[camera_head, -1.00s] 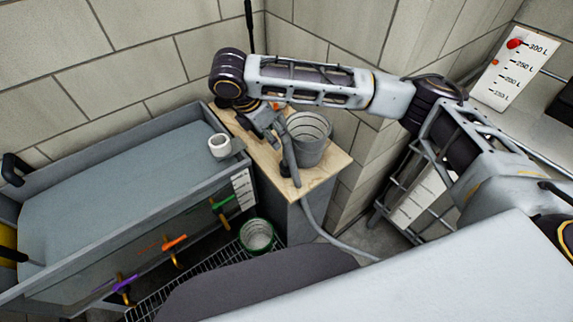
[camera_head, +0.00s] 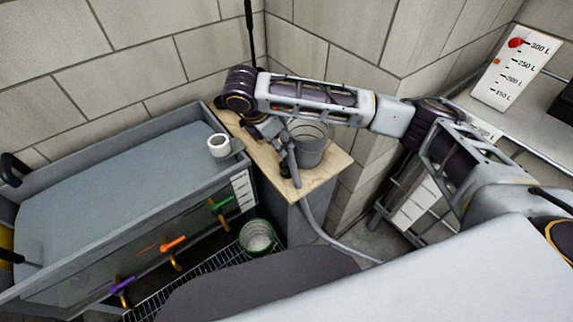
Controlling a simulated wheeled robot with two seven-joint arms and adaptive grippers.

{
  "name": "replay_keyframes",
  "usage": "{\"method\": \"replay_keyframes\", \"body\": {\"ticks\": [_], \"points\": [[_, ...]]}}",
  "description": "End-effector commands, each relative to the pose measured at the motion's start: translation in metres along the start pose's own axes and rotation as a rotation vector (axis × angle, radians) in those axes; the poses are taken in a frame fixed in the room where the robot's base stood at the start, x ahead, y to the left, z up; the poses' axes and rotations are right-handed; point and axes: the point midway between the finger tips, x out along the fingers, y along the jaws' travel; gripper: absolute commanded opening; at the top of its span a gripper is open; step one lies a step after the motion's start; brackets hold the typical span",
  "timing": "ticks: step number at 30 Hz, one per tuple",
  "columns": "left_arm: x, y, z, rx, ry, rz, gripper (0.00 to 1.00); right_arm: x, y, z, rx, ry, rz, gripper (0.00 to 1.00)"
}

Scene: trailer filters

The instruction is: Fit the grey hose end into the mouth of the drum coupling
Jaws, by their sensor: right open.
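My right gripper (camera_head: 284,150) hangs over the wooden top of the cabinet, pointing down, open. The grey hose (camera_head: 318,226) runs from the cabinet's front edge down to the floor at the right. Its end seems to lie on the wood just below my right gripper, but the fingers and the hose are too alike in colour to tell them apart, or whether they touch. My left gripper is not in view.
A grey metal bucket (camera_head: 311,150) stands on the wooden top (camera_head: 322,180), close right of my gripper. The large grey tank (camera_head: 88,258) with coloured valve levers fills the left. A green-rimmed bucket (camera_head: 243,246) stands below on a grating. Block walls close the corner behind.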

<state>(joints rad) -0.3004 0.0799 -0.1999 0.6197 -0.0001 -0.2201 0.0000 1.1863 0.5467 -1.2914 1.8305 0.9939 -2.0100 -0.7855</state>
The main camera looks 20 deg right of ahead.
Motion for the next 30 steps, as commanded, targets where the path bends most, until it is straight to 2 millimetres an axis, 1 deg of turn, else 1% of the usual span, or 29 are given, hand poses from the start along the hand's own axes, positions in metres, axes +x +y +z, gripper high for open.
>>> {"method": "replay_keyframes", "body": {"ticks": [4,7,13,19,23,30], "points": [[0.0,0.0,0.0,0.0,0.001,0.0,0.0,0.003,-0.001,0.001,0.0,0.0,-0.001,0.47],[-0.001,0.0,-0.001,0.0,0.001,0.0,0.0,0.009,-0.001,0.002,0.001,0.0,-0.001,0.47],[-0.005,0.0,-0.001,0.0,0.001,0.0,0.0,0.03,-0.005,0.008,0.001,-0.002,-0.003,0.47],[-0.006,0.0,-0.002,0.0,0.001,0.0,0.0,0.048,-0.004,0.007,0.0,-0.001,-0.001,0.47],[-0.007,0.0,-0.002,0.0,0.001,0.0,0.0,0.052,-0.004,0.007,0.0,0.0,0.001,0.47],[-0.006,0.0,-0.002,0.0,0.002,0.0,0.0,0.052,-0.004,0.007,0.0,0.0,0.0,0.47]]}}
